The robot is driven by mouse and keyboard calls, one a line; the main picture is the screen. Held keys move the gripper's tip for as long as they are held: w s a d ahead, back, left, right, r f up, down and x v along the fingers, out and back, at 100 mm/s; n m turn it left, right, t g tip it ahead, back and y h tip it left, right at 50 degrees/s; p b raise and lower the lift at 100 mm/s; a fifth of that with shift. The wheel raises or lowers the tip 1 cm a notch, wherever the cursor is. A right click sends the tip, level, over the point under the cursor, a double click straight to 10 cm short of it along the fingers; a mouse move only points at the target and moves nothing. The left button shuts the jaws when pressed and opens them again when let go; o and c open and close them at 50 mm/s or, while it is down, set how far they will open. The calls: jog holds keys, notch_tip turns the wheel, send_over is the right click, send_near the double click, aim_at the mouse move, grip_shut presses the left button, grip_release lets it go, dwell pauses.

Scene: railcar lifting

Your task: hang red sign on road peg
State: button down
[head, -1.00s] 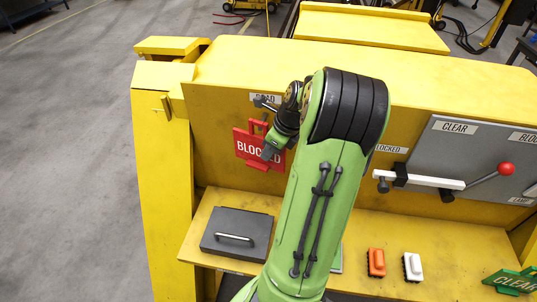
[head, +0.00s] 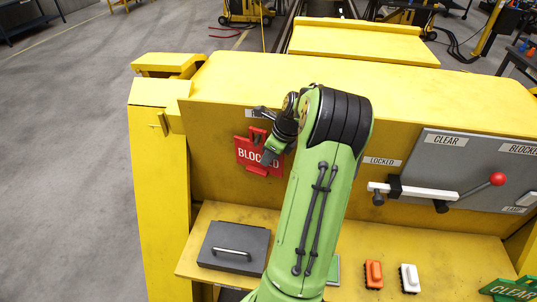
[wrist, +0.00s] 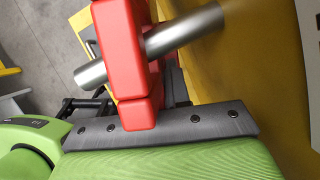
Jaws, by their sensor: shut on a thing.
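In the wrist view the red sign (wrist: 122,55) stands up from the dark gripper bar. A round metal peg (wrist: 188,30) runs from the yellow panel and shows on both sides of the sign's upper part, its free end at the left. It appears to pass through the sign.
A grey panel (head: 450,150) with a white lever and red knob (head: 497,179) is at the right. A grey box lid (head: 233,235), an orange block (head: 373,274), a white block (head: 409,278) and a green CLEAR sign (head: 512,290) lie on the yellow ledge.

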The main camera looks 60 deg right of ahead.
dwell(0.4)
jog(key=c, duration=1)
grip_release()
jog(key=p+v, duration=0.2)
jog(key=v, duration=1.3)
jog(key=shift+s+r, duration=0.25)
jog(key=shift+r, duration=0.05)
